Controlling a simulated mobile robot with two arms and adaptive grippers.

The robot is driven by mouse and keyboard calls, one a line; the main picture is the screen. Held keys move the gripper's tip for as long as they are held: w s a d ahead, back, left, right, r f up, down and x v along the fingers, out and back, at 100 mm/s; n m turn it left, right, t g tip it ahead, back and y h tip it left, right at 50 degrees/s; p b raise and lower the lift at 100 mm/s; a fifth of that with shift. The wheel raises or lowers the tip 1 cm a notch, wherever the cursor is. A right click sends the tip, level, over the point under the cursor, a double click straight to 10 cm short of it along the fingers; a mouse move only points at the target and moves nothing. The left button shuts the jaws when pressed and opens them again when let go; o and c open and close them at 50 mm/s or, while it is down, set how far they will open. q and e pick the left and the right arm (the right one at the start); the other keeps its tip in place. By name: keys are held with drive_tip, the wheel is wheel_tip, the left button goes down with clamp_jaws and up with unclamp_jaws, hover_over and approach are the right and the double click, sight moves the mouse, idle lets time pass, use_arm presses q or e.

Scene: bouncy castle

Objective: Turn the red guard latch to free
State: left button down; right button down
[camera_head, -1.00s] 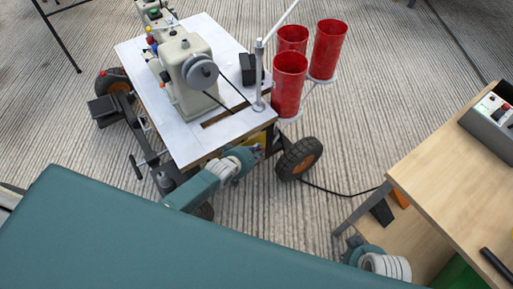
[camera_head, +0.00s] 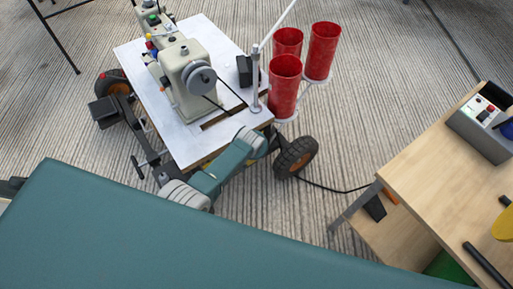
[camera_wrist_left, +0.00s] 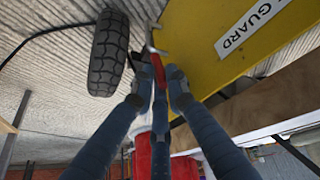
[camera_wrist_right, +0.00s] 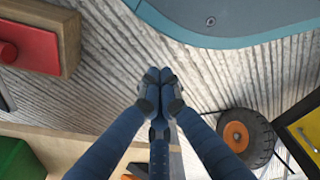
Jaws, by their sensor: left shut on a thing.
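The yellow guard panel (camera_wrist_left: 225,35) with its white GUARD label (camera_wrist_left: 253,22) fills the upper right of the left wrist view. The red guard latch (camera_wrist_left: 158,72) stands at its left edge, between the fingertips of my left gripper (camera_wrist_left: 157,86), which is shut on it. The fingers partly cover the latch. In the head view my left arm reaches to the near edge of the sewing machine table (camera_head: 215,38), and that gripper is hidden. My right gripper (camera_wrist_right: 160,84) is shut with its fingertips together, and nothing shows between them.
A black wheel (camera_wrist_left: 108,55) is close left of my left gripper; it shows in the head view (camera_head: 296,158) too. Three red cylinders (camera_head: 284,88) stand on the table's right side. A wooden bench (camera_head: 440,160) is at right. A teal surface (camera_head: 150,240) fills the front.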

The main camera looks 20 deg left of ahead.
use_arm(q)
drive_tip(key=shift+w+a+g+y+b, duration=0.1)
drive_tip(key=shift+a+g+y+b, duration=0.25)
drive_tip(key=shift+g+y, duration=0.35)
use_arm(e)
drive_tip(key=shift+w+a+r, duration=0.1)
drive_tip(key=shift+w+r, duration=0.7)
drive_tip(key=shift+r, duration=0.15)
use_arm(q)
drive_tip(key=c, duration=1.8)
unclamp_jaws()
drive_tip(key=shift+o, duration=0.2)
drive_tip(key=shift+d, duration=0.1)
use_arm(e)
drive_tip(key=shift+w, duration=0.1)
use_arm(q)
drive_tip(key=shift+w+d+r, duration=0.1)
drive_tip(key=shift+d, duration=0.05)
use_arm(e)
drive_tip(key=shift+a, duration=0.1)
use_arm(q)
drive_tip(key=v, duration=1.1)
drive_tip(key=shift+r, duration=0.4)
